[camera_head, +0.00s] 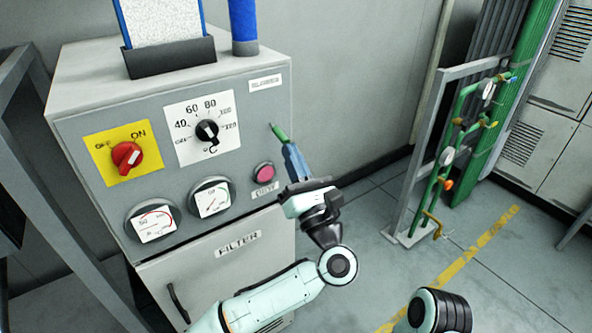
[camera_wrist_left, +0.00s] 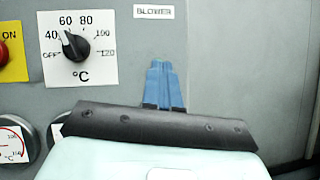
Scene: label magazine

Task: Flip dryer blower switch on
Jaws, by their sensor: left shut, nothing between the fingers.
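The dryer cabinet (camera_head: 262,160) is grey, with a BLOWER label (camera_head: 266,83) at the upper right of its front; the label also shows in the wrist view (camera_wrist_left: 153,12). Below it a small green lever (camera_head: 279,132), apparently the blower switch, sticks out and slants down to the right. My left gripper (camera_head: 289,148) is shut and empty. Its blue fingertips are just below and right of the lever's lower end; I cannot tell whether they touch. In the wrist view the closed fingers (camera_wrist_left: 160,66) are below the label, and no lever is visible. My right gripper is not in view.
Left of the lever are a red OFF/ON knob (camera_head: 127,156), a temperature dial (camera_head: 207,132) and two gauges (camera_head: 211,198). A pink button (camera_head: 263,172) is close to my left gripper. Green pipework (camera_head: 443,165) stands at right, with open floor between.

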